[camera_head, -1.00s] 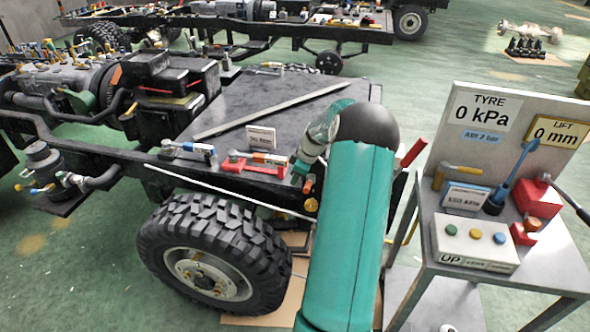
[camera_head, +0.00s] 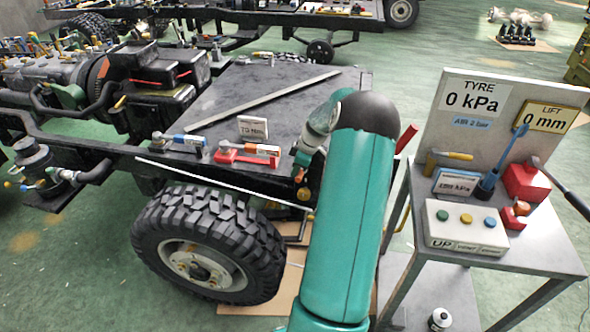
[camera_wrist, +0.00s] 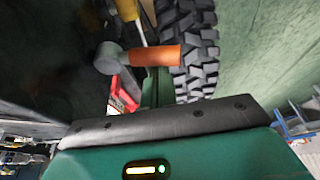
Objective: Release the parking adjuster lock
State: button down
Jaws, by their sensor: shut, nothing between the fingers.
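I cannot make out for certain which part is the parking adjuster lock. In the wrist view an orange handle (camera_wrist: 155,55) with a round grey end stands out in front of the tyre (camera_wrist: 194,50). A red part (camera_wrist: 122,95) lies just below its grey end, partly hidden. My gripper (camera_wrist: 165,125) fills the bottom of the wrist view, a green housing with a dark edge; it is shut and empty, apart from the orange handle in the picture. Small orange knobs (camera_head: 303,194) show at the rail end.
The wheel (camera_head: 208,245) stands under the rail on the left. Tools with red and blue parts (camera_head: 247,155) lie on the rail, beside a small white sign (camera_head: 252,128). A grey stand (camera_head: 530,245) with a button box (camera_head: 465,227) and gauges is at right. Open green floor surrounds them.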

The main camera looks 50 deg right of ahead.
jog(key=shift+s+n, duration=0.2)
jog(key=shift+n, duration=0.2)
jog(key=shift+s+d+n+g+y, duration=0.2)
jog(key=shift+s+n+y, duration=0.15)
jog(key=shift+n, duration=0.4)
jog(key=shift+s+d+n+g+y, duration=0.15)
jog(key=shift+s+n+y, duration=0.2)
jog(key=shift+n, duration=0.4)
jog(key=shift+s+d, duration=0.15)
jog(key=shift+s, duration=0.2)
jog(key=shift+s+d, duration=0.1)
